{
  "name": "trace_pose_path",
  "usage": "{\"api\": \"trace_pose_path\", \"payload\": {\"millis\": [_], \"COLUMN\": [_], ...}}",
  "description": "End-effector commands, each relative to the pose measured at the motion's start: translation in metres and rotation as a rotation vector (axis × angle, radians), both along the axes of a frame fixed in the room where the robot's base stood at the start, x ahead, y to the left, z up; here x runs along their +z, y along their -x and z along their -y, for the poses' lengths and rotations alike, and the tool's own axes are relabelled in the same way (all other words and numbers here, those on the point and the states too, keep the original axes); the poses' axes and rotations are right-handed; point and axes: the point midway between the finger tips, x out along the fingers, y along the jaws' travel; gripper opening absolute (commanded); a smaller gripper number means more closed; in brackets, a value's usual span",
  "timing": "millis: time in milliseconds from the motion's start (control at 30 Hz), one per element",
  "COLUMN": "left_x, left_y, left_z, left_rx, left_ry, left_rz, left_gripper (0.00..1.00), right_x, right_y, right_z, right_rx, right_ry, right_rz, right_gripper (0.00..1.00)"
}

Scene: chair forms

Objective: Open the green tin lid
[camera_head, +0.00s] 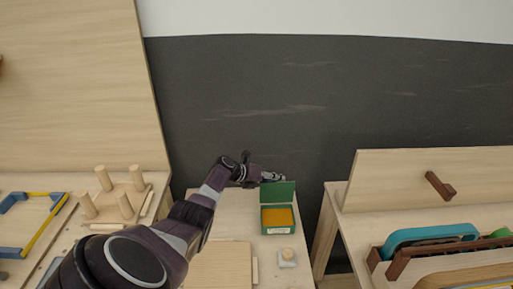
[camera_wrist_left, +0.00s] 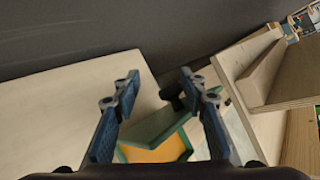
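The green tin (camera_head: 278,218) stands on the middle table with a yellow-orange inside showing. Its green lid (camera_head: 278,192) stands raised at the tin's back edge. In the left wrist view, the lid (camera_wrist_left: 152,118) appears tilted between and beyond the fingers, with the yellow inside (camera_wrist_left: 160,154) below it. My left gripper (camera_head: 281,178) is at the back of the lid, near its top edge. In the wrist view, the left gripper's fingers (camera_wrist_left: 159,78) are spread apart with nothing clamped; I cannot tell whether one touches the lid. My right gripper is out of view.
A small block with a round knob (camera_head: 287,257) sits in front of the tin. A wooden board (camera_head: 218,266) lies to the left. A pegged stand (camera_head: 115,204) is on the left table. A rack with coloured forms (camera_head: 425,235) stands on the right table. A dark wall is behind.

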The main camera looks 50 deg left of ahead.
Motion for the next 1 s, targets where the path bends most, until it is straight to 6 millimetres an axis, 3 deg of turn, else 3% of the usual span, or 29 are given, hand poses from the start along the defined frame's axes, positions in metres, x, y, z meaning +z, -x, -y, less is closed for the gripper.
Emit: {"api": "trace_pose_path", "payload": {"millis": [700,1000], "left_x": [0.05,0.057], "left_y": [0.073,0.083], "left_z": [-0.012,-0.013], "left_rx": [0.0,0.0], "left_ry": [-0.004,-0.002], "left_rz": [-0.001,-0.002], "left_gripper": [0.37,0.37], "right_x": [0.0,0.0], "right_y": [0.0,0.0], "right_z": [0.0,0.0], "right_rx": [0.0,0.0], "right_ry": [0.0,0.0], "right_rz": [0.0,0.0], "right_gripper": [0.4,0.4]}}
